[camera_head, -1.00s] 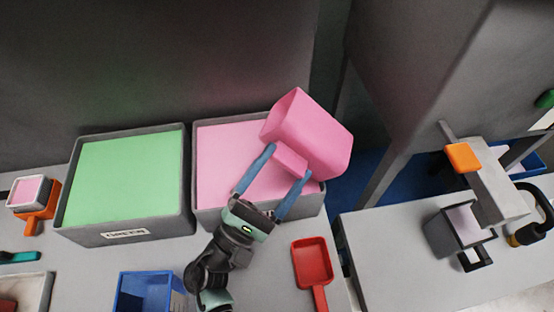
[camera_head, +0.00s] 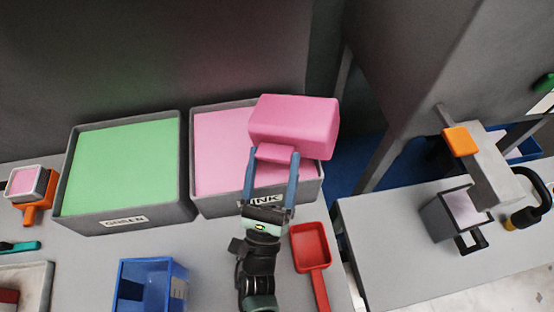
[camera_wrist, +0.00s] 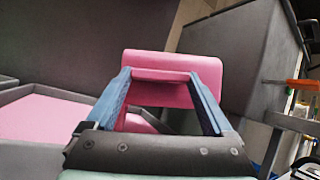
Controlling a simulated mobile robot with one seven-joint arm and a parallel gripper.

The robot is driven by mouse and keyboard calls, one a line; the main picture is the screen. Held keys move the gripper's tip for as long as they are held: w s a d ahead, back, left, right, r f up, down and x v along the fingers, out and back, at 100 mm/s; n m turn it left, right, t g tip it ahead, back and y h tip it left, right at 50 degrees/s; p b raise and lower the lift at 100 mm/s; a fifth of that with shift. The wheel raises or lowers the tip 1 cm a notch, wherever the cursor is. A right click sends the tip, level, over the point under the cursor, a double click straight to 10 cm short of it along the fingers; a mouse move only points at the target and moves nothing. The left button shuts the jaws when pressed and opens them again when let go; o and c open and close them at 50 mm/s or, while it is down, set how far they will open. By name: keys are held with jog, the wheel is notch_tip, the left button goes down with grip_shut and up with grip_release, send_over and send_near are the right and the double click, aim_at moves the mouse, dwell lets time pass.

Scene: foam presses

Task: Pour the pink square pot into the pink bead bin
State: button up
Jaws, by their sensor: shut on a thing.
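The pink square pot (camera_head: 294,122) is held by its handle in my gripper (camera_head: 272,158), above the right part of the pink bead bin (camera_head: 202,203). My gripper is shut on the handle between its two blue fingers. The pot is tipped over on its side, with its opening out of sight, so I cannot tell what is in it. The bin is a grey box with pink fill. In the wrist view the pot (camera_wrist: 175,65) is ahead of the fingers (camera_wrist: 165,100), and the bin's pink fill (camera_wrist: 40,118) shows at the left.
A grey bin of green beads (camera_head: 120,170) stands left of the pink bin. A red scoop (camera_head: 311,250) and a blue container (camera_head: 150,285) lie in front. A press with an orange knob (camera_head: 460,141) and a grey pot (camera_head: 460,212) stand at right.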

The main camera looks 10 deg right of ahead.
jog(key=shift+w+a+r+n+y+p, duration=0.15)
jog(key=shift+n+y+p, duration=0.1)
jog(key=shift+n+y, duration=0.35)
jog(key=shift+a+r+n+y+p, duration=0.1)
jog(key=shift+r+n+y+p, duration=0.1)
jog(key=shift+n+y, duration=0.35)
jog(key=shift+w+a+r+n+y+p, duration=0.15)
jog(key=shift+n+y+p, duration=0.15)
jog(key=shift+n, duration=0.45)
jog(key=shift+s+f, duration=0.1)
